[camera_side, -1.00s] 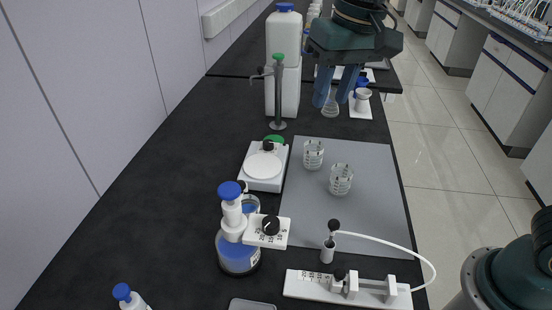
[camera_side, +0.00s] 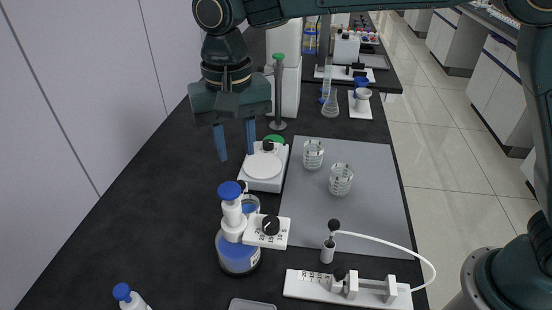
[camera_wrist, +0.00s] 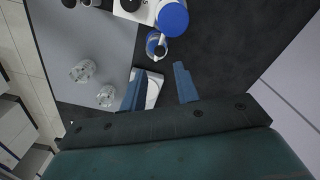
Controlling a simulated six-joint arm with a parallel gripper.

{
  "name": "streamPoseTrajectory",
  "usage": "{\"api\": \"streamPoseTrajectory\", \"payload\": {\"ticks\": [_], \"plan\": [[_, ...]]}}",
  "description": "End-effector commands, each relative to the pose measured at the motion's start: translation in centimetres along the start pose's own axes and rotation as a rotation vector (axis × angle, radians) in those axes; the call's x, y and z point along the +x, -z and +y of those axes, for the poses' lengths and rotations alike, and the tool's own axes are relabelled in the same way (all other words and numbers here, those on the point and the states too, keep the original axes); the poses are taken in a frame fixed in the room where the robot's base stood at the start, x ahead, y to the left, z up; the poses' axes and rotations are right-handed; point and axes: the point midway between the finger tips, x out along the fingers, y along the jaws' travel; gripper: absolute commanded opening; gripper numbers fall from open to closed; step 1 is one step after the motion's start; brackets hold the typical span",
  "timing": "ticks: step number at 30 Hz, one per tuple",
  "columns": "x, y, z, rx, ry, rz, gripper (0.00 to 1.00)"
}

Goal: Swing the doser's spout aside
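The doser (camera_side: 237,250) is a round bottle of blue liquid with a white head and a blue knob on top. It also shows from above in the wrist view (camera_wrist: 172,17). A white plate with numbers and a black knob (camera_side: 271,226) sits at its right side. A small glass vessel (camera_side: 251,205) stands close behind it, also in the wrist view (camera_wrist: 157,48). The spout is small and hard to make out near the head. My gripper (camera_side: 235,140) is open and empty, pointing down, above and behind the doser. Its fingers show apart in the wrist view (camera_wrist: 158,85).
A white stirrer plate (camera_side: 263,170) stands near my fingers, with a green-topped stand (camera_side: 278,90) behind. Two glass beakers (camera_side: 313,155) (camera_side: 341,180) stand on a grey mat (camera_side: 375,215). A white slide device (camera_side: 345,289) with tubing lies in front. The black bench to the left is mostly clear.

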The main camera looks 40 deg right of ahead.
Motion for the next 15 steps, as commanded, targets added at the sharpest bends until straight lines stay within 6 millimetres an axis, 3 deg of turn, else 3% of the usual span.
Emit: {"api": "streamPoseTrajectory", "payload": {"ticks": [8,15], "plan": [[0.8,0.0,0.1,0.000,-0.001,-0.001,0.31],[2.9,0.0,0.1,0.000,-0.002,-0.001,0.31]]}}
